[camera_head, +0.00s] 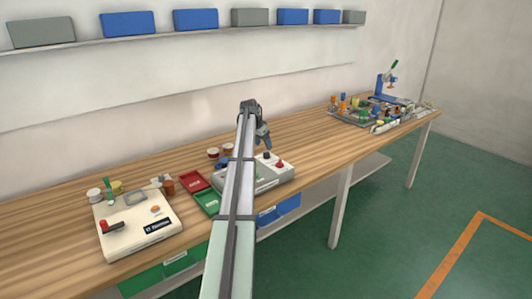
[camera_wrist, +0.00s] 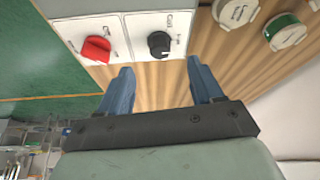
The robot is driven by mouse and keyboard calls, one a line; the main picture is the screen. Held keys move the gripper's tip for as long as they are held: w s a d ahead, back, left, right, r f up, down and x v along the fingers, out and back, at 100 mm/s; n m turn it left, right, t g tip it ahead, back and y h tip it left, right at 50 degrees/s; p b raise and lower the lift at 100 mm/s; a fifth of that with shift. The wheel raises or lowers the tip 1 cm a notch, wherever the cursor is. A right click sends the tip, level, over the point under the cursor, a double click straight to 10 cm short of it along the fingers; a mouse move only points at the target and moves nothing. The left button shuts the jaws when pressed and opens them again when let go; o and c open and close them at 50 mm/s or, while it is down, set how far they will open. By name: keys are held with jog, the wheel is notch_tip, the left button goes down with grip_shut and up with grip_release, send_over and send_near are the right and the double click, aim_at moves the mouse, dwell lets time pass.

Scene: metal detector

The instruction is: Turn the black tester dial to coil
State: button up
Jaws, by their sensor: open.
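The black tester dial (camera_wrist: 159,44) is at the upper middle of the wrist view, on a white panel with the printed word "Coil" above it and smaller marks around it. I cannot tell which mark it points to. My gripper (camera_wrist: 162,74) is open, its two blue fingers apart and empty. The dial lies just beyond the fingertips, roughly in line with the gap, with no visible contact. In the head view my gripper (camera_head: 264,138) is above the grey-white tester (camera_head: 264,184), which my arm partly hides.
A red knob (camera_wrist: 97,48) sits left of the dial. Round lidded containers (camera_wrist: 284,31) stand at the upper right of the wrist view. In the head view, red (camera_head: 196,181) and green (camera_head: 207,201) trays lie left of the tester. Bare wood table (camera_head: 312,145) lies to its right.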

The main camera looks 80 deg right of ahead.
aim_at(267, 153)
jog(key=shift+x, duration=3.05)
jog(key=c, duration=1.1)
